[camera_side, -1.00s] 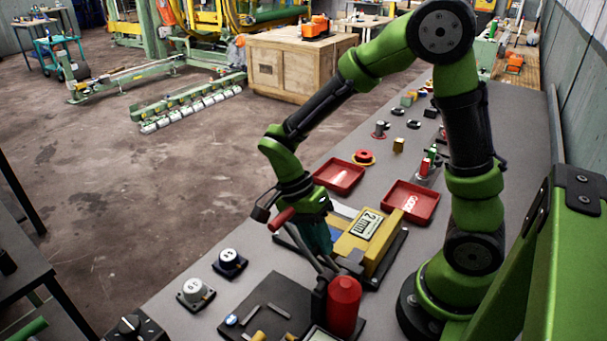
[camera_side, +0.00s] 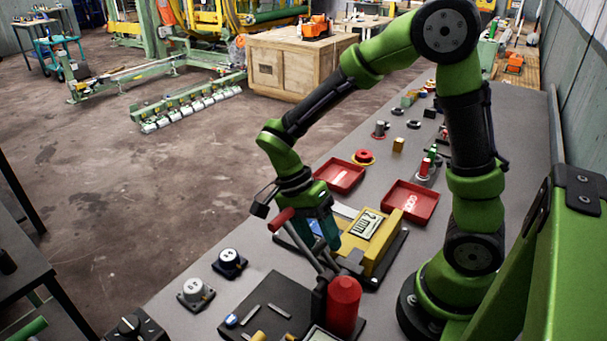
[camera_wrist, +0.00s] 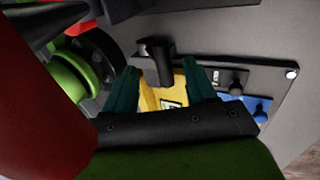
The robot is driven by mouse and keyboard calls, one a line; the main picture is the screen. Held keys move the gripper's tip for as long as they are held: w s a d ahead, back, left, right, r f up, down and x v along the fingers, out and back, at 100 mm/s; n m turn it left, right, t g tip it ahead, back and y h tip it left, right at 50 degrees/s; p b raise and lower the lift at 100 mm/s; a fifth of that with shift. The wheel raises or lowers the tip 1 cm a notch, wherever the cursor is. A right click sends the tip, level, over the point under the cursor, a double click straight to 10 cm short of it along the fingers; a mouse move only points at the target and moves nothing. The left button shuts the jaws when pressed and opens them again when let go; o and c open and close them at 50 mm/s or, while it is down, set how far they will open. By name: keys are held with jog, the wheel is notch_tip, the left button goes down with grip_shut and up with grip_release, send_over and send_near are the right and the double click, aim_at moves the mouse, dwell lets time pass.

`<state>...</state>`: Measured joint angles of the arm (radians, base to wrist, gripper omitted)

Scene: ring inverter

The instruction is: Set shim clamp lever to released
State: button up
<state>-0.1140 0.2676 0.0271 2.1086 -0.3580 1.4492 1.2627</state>
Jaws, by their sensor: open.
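The clamp lever's red grip (camera_side: 281,219) sticks out at the upper left, on a grey arm slanting down right to the clamp beside the yellow block (camera_side: 375,235) marked "2 mm". My gripper (camera_side: 320,241) is open, its teal fingers pointing down beside the lever arm and in front of the block. The side view does not show whether they touch the lever. In the wrist view, my gripper (camera_wrist: 160,68) has its fingers apart, with a black post (camera_wrist: 157,62) and part of the yellow block (camera_wrist: 150,98) seen between them. A large dark red shape (camera_wrist: 30,100) fills the left.
A red cylinder (camera_side: 344,303) stands close in front of the clamp. Two red trays (camera_side: 340,176) (camera_side: 410,203) lie beyond the block. Two round knobs (camera_side: 229,262) (camera_side: 195,292) sit to the left. The bench (camera_side: 270,275) has bare room between the knobs and clamp.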

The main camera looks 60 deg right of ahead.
jog(key=v, duration=1.5)
jog(key=shift+w+r, duration=0.1)
